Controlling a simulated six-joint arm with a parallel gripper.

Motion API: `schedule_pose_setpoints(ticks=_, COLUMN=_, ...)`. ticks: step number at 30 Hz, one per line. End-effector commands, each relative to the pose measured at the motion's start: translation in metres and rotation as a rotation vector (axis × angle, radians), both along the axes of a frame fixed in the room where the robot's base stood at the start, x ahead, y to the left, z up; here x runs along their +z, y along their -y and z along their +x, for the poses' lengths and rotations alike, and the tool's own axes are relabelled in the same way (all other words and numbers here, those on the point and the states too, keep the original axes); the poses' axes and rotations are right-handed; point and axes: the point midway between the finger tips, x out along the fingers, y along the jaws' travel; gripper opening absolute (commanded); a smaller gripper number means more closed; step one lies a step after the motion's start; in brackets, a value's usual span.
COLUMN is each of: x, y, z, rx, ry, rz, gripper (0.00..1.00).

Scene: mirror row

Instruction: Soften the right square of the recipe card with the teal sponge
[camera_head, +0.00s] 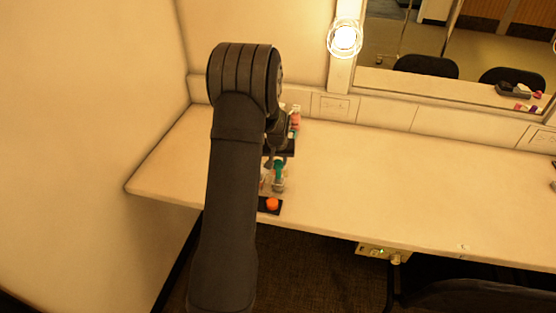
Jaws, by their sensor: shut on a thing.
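My gripper (279,161) is over the left part of the counter, partly hidden by my own dark arm. It is shut on a small teal thing, which looks like the teal sponge (279,170). Small pale and reddish shapes show just below and left of the sponge, too small to tell apart. I cannot make out the recipe card or its right square; my arm covers much of that area. I cannot tell whether the sponge touches anything below it.
An orange round thing (272,204) sits on a dark base at the counter's (390,190) front edge. A reddish bottle-like thing (296,118) stands behind the gripper. A wall closes the left side. The counter right of the gripper is mostly clear. A mirror (450,75) and lit bulb (345,38) are behind.

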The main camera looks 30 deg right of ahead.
Motion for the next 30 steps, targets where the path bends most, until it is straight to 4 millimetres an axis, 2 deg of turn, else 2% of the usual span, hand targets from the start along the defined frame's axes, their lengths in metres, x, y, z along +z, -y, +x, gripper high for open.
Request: schedule_pose_setpoints(ticks=30, x=-0.012, y=-0.001, z=-0.001, rx=0.0, ry=0.0, rz=0.0, gripper=0.12)
